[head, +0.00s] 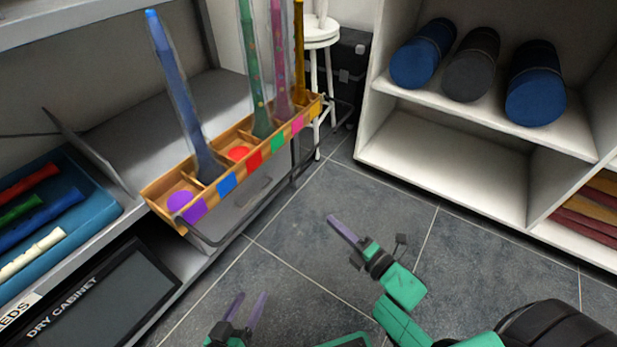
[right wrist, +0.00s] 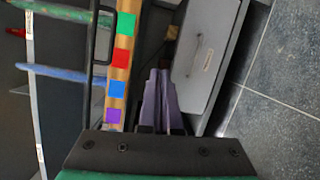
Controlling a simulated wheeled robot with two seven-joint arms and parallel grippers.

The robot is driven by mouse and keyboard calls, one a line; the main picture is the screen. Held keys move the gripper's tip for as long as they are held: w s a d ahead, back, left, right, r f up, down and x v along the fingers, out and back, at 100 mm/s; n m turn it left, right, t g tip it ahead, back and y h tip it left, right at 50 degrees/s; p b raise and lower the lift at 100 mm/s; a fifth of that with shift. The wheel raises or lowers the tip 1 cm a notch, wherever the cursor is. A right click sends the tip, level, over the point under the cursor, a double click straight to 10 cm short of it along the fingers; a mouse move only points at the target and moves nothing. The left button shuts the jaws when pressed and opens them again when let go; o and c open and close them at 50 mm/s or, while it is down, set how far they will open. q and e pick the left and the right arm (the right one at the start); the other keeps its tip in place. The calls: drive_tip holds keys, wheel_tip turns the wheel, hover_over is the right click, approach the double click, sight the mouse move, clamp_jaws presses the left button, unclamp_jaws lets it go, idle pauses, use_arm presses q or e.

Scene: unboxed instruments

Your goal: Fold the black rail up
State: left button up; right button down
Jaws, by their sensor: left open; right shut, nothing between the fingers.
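The black rail (head: 228,235) is a thin dark bar along the front of the grey shelf, a little out from and below the wooden rack's front edge. In the right wrist view the rail (right wrist: 93,40) runs beside the rack's coloured squares. My right gripper (head: 334,221) is shut and empty, over the floor to the right of the rail. Its closed purple fingers (right wrist: 158,95) show in the right wrist view, apart from the rail. My left gripper (head: 250,305) is open and empty at the bottom, below the rail in the picture.
The wooden rack (head: 273,148) holds several upright tubular instruments, including a blue one (head: 176,95). A blue tray (head: 75,210) lies at the left above a dry cabinet (head: 95,300). White shelves (head: 440,165) and a white stool (head: 320,35) stand behind. Tiled floor between is clear.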

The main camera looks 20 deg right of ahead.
drive_tip(key=w+d+r+n+g+y, duration=0.25)
drive_tip(key=n+y, duration=0.25)
drive_tip(key=n, duration=1.4)
drive_tip(key=w+a+r+b, duration=0.2)
drive_tip(key=w+a+r, duration=0.2)
drive_tip(key=w, duration=0.3)
drive_tip(key=shift+a+r+t, duration=0.35)
drive_tip(key=shift+a+t, duration=0.1)
drive_tip(key=shift+a, duration=0.45)
drive_tip(key=shift+w, duration=0.1)
